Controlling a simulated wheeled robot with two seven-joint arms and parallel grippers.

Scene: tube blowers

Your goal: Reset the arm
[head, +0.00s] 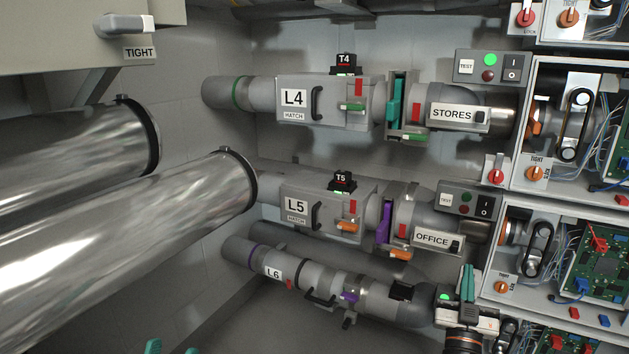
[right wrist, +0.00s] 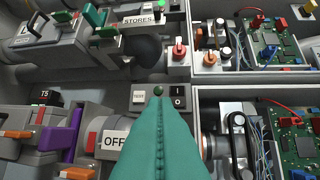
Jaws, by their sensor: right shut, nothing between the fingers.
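My right gripper (head: 468,268) is at the lower right of the head view, with its teal fingers pointing up. In the right wrist view its fingers (right wrist: 157,103) are together and empty. They overlap the lower edge of the OFFICE switch box (right wrist: 140,97); I cannot tell whether they touch it. That box (head: 465,200) shows above the gripper in the head view, with unlit lamps. Only the teal fingertips of my left gripper (head: 172,348) show at the bottom edge of the head view. They are apart, with nothing seen between them.
Pipes L4 (head: 293,98), L5 (head: 297,206) and L6 (head: 273,272) run along the wall. The STORES box (head: 491,67) has a lit green lamp. Open cabinets with circuit boards (head: 602,245) stand at right. Large metal ducts (head: 130,230) cross the left. The lower middle floor is clear.

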